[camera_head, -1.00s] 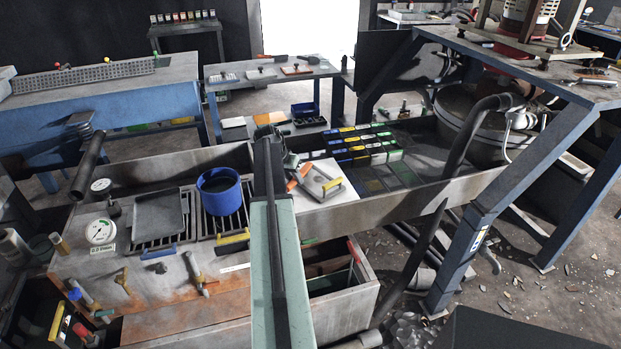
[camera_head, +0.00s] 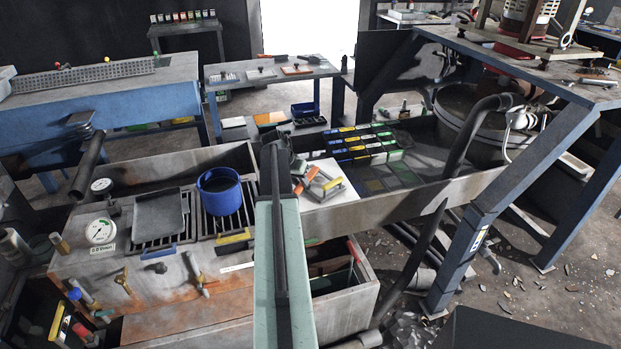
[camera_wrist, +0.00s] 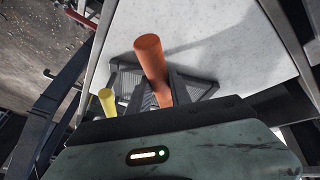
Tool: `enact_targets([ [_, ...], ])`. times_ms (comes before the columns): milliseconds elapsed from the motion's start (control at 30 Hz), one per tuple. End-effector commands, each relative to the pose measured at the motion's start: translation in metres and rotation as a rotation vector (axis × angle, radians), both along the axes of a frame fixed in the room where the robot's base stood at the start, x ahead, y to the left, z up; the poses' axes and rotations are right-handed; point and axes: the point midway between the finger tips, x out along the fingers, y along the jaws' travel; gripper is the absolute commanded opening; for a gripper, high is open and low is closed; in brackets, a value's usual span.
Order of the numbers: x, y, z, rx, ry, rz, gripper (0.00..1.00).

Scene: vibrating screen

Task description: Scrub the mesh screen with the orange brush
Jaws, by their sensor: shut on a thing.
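My gripper (camera_wrist: 163,96) is shut on the orange brush (camera_wrist: 151,58), whose thick round handle rises between the fingers in the wrist view. In the head view the brush's orange (camera_head: 301,170) shows just right of my arm, over the white board (camera_head: 322,202). The brush's bristles are hidden. A yellow handle (camera_wrist: 107,101) stands left of the gripper in the wrist view, and a yellow bar (camera_head: 333,184) shows beside the gripper in the head view. I cannot tell the mesh screen for sure; the fingers and brush cover much of what lies under them.
The white board sits in a long grey trough (camera_head: 385,207) with rows of coloured boxes (camera_head: 365,145). A blue pot (camera_head: 220,192) and a grey tray (camera_head: 160,215) stand on grates to the left. A blue-legged bench (camera_head: 490,195) and dark hose are to the right.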

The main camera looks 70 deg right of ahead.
Motion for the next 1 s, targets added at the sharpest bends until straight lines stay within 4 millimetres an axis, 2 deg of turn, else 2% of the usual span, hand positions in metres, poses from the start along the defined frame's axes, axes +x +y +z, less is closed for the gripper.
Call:
enact_targets([
  [200, -0.018, 0.011, 0.001, 0.001, 0.0, 0.0, 0.0],
  [367, -0.018, 0.01, 0.001, 0.001, 0.0, 0.001, 0.0],
  [800, 0.02, -0.012, -0.001, 0.001, 0.0, 0.001, 0.0],
  [1000, 0.023, -0.012, -0.001, 0.001, -0.001, 0.0, 0.0],
])
